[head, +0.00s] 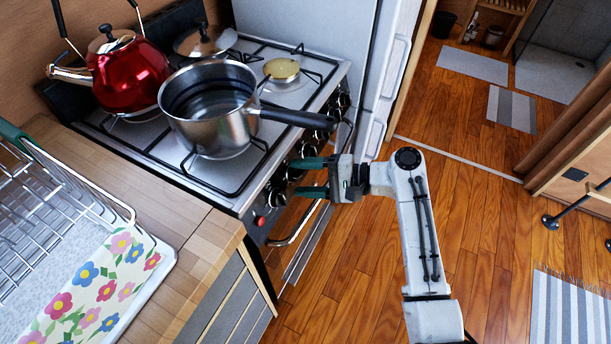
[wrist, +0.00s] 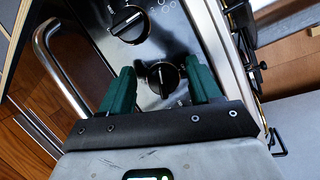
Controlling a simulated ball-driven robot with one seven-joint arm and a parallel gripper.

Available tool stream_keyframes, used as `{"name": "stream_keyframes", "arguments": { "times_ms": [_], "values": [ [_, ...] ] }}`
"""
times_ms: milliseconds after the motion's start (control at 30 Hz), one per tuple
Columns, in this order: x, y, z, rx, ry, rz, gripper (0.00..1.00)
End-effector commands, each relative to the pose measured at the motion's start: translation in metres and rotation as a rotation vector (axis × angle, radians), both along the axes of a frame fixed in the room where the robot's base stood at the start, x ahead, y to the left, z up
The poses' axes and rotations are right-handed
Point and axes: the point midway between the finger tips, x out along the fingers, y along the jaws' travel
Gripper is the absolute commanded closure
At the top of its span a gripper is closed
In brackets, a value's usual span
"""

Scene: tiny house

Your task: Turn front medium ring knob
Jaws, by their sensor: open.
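The stove's black front panel carries a row of black knobs; one knob (wrist: 163,79) shows between my fingers in the wrist view, with a white pointer mark. A second knob (wrist: 128,24) lies just beyond the fingertips to the upper left. I cannot tell from labels which one is the front medium ring knob. My gripper (head: 299,177) is open, its two green fingers pointing at the panel; in the wrist view the fingers (wrist: 160,76) lie either side of the nearer knob. Contact with it cannot be told. In the head view the fingers partly hide the panel.
A steel saucepan (head: 210,110) stands on a front ring, its black handle (head: 297,118) reaching over the panel above my gripper. A red kettle (head: 128,72) stands behind it. The oven door handle (head: 300,222) runs below the knobs.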

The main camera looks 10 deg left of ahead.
Motion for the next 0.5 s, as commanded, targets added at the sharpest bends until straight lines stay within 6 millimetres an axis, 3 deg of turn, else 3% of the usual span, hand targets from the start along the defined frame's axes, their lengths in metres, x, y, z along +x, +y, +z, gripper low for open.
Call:
{"name": "stream_keyframes", "arguments": {
  "times_ms": [167,500],
  "values": [
    [0.0,-0.018,0.004,0.001,-0.001,-0.005,0.37],
    [-0.003,-0.08,0.015,-0.001,0.0,-0.004,0.37]
  ]
}}
